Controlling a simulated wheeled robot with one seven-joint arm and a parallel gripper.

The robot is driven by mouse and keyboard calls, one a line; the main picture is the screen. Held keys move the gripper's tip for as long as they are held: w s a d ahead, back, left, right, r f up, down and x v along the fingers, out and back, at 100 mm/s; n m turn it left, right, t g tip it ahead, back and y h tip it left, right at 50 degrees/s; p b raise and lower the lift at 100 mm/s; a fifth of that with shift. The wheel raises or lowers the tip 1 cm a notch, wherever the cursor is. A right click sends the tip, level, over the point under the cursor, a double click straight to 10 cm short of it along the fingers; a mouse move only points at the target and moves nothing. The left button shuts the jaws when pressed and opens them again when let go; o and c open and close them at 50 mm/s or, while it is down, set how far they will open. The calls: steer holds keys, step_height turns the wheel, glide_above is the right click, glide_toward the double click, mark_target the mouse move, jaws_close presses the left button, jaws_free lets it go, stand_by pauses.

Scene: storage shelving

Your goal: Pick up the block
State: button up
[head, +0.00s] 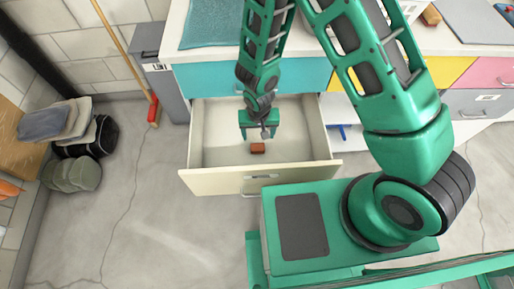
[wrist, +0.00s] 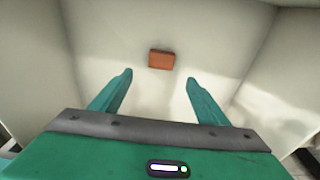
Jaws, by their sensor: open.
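The block (head: 257,148) is small and reddish-brown. It lies on the floor of the open drawer (head: 225,182). In the wrist view the block (wrist: 161,59) is ahead of the fingertips, near the middle of the gap between them. My gripper (head: 259,133) points down into the drawer above the block. In the wrist view my gripper (wrist: 159,75) has its two teal fingers spread apart with nothing between them. A gap seems to remain between the fingers and the block.
Drawer walls enclose my gripper on the sides and front. The counter (head: 205,28) is behind. A grey bin (head: 165,80) and a red broom (head: 153,110) stand left. Bags (head: 88,137) lie at the far left. The floor between them and the drawer is clear.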

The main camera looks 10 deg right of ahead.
glide_above(258, 147)
steer(key=f, duration=0.3)
steer(key=s+f, duration=0.1)
steer(key=f, duration=0.1)
steer(key=shift+a, duration=0.3)
steer(key=shift+w+d+f, duration=0.1)
steer(key=shift+w+f, duration=0.05)
steer(key=shift+f, duration=0.9)
steer(key=shift+w+d+f, duration=0.1)
steer(key=shift+w+f, duration=0.05)
steer(key=shift+f, duration=0.95)
steer(key=shift+w+d+f, duration=0.1)
steer(key=shift+w+f, duration=0.05)
steer(key=shift+f, duration=0.9)
steer(key=shift+c, duration=0.4)
steer(key=c, duration=1)
